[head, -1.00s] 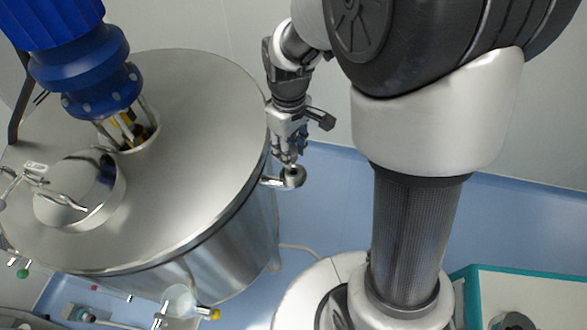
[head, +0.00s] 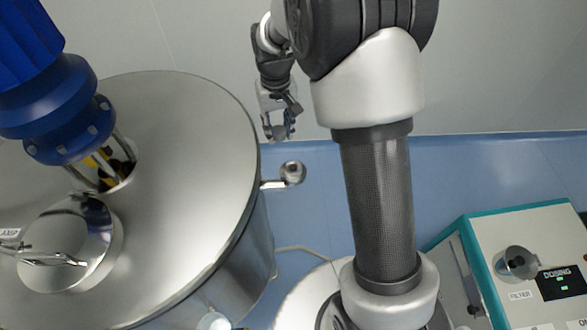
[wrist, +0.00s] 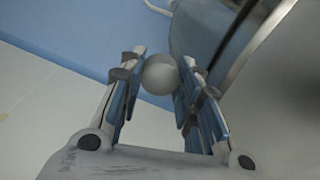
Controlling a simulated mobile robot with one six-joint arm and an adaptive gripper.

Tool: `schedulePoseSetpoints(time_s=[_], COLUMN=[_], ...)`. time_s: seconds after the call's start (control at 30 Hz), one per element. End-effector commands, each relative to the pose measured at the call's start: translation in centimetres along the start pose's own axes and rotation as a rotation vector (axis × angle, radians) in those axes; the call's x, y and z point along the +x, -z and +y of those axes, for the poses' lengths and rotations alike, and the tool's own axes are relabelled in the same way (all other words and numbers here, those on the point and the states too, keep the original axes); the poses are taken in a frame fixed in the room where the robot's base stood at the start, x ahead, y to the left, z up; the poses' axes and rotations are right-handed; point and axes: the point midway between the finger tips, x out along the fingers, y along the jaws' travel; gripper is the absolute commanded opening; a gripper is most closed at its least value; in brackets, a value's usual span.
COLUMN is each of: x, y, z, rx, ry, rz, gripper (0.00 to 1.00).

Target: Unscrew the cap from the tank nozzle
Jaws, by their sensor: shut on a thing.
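The steel tank (head: 190,140) stands at the left in the head view. Its nozzle (head: 293,172) is a short side pipe with a round upturned end at the right edge of the tank. My gripper (head: 279,132) is just above and left of the nozzle end in the picture, apart from it. In the wrist view my gripper (wrist: 160,80) is shut on a round grey cap (wrist: 160,74), held between the blue-padded fingertips. The cap is off the nozzle. In the head view the fingers partly hide it.
A blue motor (head: 60,100) and a round hatch (head: 70,245) sit on the tank lid. A dosing unit (head: 515,220) with a metal knob stands at lower right. A pale wall lies behind. Blue floor (head: 320,215) is clear around the nozzle, apart from a thin hose.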

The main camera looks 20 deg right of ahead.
Motion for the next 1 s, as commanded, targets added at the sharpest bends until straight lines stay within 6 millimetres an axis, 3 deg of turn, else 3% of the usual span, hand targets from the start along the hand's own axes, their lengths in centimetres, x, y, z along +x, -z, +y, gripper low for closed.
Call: schedulePoseSetpoints(time_s=[0.33, 1.0], x=[-0.3, -3.7], y=[0.0, 0.0], z=[0.0, 0.0], rx=[-0.002, -0.003], ry=[0.000, 0.000], rz=[0.001, 0.000], gripper=[0.00, 0.00])
